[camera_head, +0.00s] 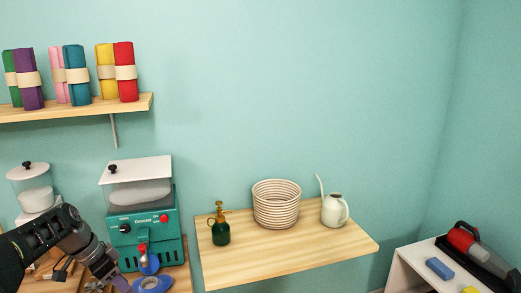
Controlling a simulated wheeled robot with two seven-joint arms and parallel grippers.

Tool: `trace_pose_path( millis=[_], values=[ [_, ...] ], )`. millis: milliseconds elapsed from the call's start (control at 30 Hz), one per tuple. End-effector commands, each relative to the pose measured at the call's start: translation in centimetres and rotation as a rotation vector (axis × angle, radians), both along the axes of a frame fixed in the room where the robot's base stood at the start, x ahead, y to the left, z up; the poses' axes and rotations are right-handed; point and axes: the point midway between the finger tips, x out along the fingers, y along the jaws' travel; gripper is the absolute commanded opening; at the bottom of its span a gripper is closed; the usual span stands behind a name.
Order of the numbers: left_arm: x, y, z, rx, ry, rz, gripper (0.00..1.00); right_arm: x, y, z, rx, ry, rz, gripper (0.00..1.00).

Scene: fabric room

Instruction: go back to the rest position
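My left arm comes in from the lower left. Its gripper (112,279) points down over the wooden counter at the bottom edge. The fingers are small and partly cut off, so I cannot tell whether they are open or shut. A small purple piece (122,285) shows at the fingertips; I cannot tell whether it is held. My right gripper is not in view.
A teal machine (150,232) stands behind the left gripper, with a blue tape dispenser (152,284) and a blue bottle with a red cap (148,262) in front. A wooden shelf (290,262) holds a green sprayer (220,225), basket (276,204) and watering can (335,210).

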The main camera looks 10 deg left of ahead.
Motion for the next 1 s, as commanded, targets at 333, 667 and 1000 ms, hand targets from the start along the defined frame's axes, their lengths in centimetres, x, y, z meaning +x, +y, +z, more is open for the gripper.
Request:
trace_pose_path(
  millis=[333,667,1000],
  values=[
    [-0.6,-11.9,-16.5,-0.077,0.146,0.206,0.45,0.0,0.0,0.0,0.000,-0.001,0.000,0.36],
    [-14.6,-28.6,-31.7,-0.141,0.337,0.510,0.45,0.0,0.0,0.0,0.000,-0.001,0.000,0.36],
    [-26.6,-34.5,-34.0,-0.176,0.433,0.698,0.45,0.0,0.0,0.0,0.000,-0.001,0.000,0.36]
  ],
)
